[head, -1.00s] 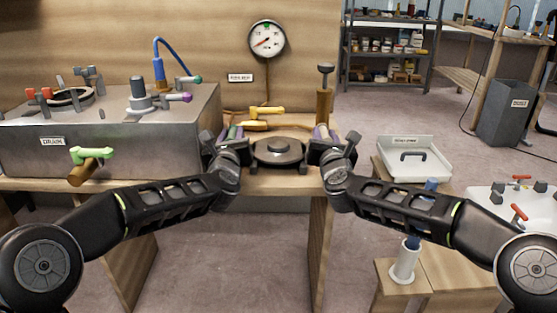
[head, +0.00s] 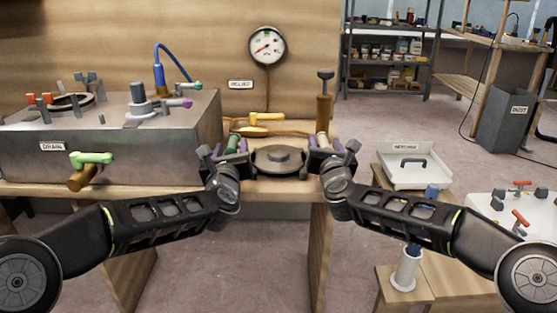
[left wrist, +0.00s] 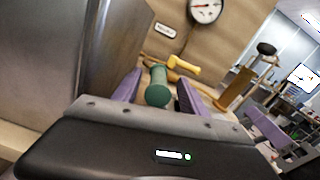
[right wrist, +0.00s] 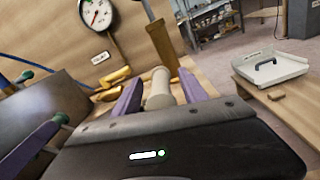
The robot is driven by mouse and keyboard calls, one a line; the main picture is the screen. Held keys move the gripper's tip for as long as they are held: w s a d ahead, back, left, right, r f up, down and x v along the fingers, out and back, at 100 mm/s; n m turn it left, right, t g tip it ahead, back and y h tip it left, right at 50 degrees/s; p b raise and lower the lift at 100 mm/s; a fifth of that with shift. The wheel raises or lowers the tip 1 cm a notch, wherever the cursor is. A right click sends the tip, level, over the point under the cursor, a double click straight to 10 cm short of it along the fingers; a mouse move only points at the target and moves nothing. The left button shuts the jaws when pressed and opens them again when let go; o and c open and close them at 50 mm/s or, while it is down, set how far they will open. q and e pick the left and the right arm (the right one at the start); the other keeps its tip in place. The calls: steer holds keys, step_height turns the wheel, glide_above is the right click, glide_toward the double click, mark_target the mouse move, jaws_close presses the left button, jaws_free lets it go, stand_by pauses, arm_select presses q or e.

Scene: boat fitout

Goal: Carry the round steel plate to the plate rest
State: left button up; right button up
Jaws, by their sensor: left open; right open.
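The round steel plate (head: 279,160) is a dark disc with a raised centre, lying on the wooden bench between my grippers. A green grip (left wrist: 158,88) is at its left and a pale grip (right wrist: 159,90) at its right. My left gripper (head: 230,148) is open, its purple fingers on either side of the green grip. My right gripper (head: 331,147) is open, its fingers on either side of the pale grip. Whether the fingers touch the grips, and how these join the plate, I cannot tell. I cannot make out which thing is the plate rest.
A grey tank (head: 130,150) labelled drain stands left, with a green-handled valve (head: 92,158) on its front. A yellow-handled valve (head: 266,118) and upright brown post (head: 324,105) stand behind the plate. A white tray (head: 429,178) with a dark handle is at right.

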arm_select(q)
steer(key=s, duration=0.9)
steer(key=shift+d, duration=0.15)
arm_select(e)
steer(key=s, duration=1.2)
steer(key=shift+d, duration=0.2)
